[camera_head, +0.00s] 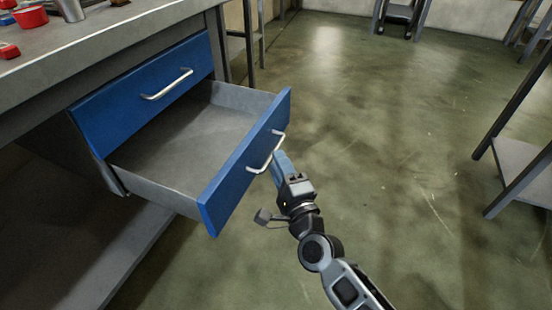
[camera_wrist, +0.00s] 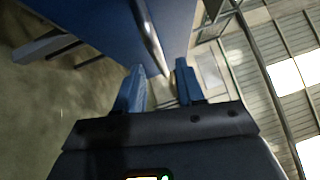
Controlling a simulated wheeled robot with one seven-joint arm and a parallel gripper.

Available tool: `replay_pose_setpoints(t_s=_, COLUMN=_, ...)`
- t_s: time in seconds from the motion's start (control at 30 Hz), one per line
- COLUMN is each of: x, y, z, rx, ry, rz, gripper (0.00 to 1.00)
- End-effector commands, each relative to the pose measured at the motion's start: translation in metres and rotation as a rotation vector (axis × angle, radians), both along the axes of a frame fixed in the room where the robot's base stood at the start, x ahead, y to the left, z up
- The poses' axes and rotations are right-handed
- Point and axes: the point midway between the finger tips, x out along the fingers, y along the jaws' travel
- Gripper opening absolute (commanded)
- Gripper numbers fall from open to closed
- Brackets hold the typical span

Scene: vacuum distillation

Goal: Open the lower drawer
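The lower drawer (camera_head: 240,170) is a blue-fronted grey box. It is pulled far out of the cabinet, and its inside is empty. Its silver bar handle (camera_head: 267,155) is on the blue front, and the handle also shows in the wrist view (camera_wrist: 148,35). My gripper (camera_head: 278,157) is just in front of the drawer front, close to the handle. In the wrist view its two blue fingers (camera_wrist: 160,72) stand apart, with the handle just beyond and partly between the tips. I see no finger closed on the bar; contact cannot be told.
The upper blue drawer (camera_head: 150,92) is shut under the grey worktop (camera_head: 110,45). Red containers (camera_head: 30,17) and a metal cup (camera_head: 70,10) stand on the worktop. The floor (camera_head: 390,140) to the right is clear up to a dark-framed table (camera_head: 515,160).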

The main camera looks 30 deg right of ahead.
Motion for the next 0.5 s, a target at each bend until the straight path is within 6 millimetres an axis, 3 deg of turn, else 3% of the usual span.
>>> replay_pose_setpoints(t_s=0.2, x=-0.035, y=0.007, z=-0.005, rx=0.0, ry=0.002, rz=0.001, gripper=0.38)
replay_pose_setpoints(t_s=0.5, x=-0.052, y=0.009, z=-0.007, rx=0.0, ry=0.0, rz=0.001, gripper=0.38)
